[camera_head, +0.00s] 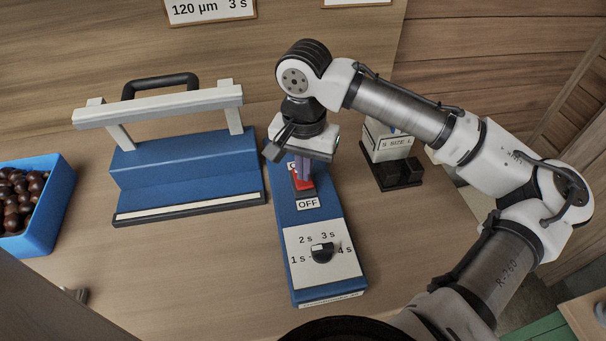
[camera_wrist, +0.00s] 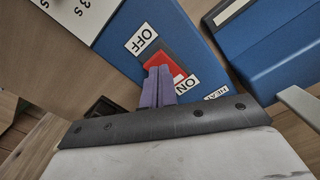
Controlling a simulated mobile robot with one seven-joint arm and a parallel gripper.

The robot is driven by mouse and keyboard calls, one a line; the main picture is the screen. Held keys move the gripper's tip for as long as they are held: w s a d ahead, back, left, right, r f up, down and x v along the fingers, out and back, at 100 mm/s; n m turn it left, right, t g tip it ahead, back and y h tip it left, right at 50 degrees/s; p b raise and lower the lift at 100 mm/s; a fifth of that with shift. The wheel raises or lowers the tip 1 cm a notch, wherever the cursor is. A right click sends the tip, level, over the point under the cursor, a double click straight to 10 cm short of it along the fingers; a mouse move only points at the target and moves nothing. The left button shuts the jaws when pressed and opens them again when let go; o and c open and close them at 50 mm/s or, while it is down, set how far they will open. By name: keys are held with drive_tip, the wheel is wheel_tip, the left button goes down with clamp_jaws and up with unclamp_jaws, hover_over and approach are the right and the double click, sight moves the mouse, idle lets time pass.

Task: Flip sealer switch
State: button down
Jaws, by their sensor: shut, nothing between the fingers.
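The sealer's blue control box (camera_head: 283,213) stands on the table, with a red rocker switch (camera_head: 306,187) on its top. The switch also shows in the wrist view (camera_wrist: 151,56), between an OFF label (camera_wrist: 142,40) and an ON label (camera_wrist: 186,84). My gripper (camera_head: 303,178) is shut and empty, pointing down at the switch. In the wrist view its purple fingertips (camera_wrist: 158,72) overlap the red switch near its ON end and hide part of it. I cannot tell whether they touch it. A dial (camera_head: 322,252) marked in seconds sits nearer on the box.
The blue sealer with its raised white bar (camera_head: 160,106) stands left of the box. A blue crate of chestnuts (camera_head: 58,205) is at the far left. A white block with a black base (camera_head: 390,145) stands right of my gripper. The table front-left is mostly clear.

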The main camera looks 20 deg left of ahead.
drive_tip(key=shift+f+b, duration=0.35)
drive_tip(key=shift+f, duration=0.3)
drive_tip(key=shift+r, duration=0.2)
wheel_tip(320, 180, up, 7)
drive_tip(key=p, duration=0.7)
drive_tip(key=shift+f, duration=0.15)
idle(0.4)
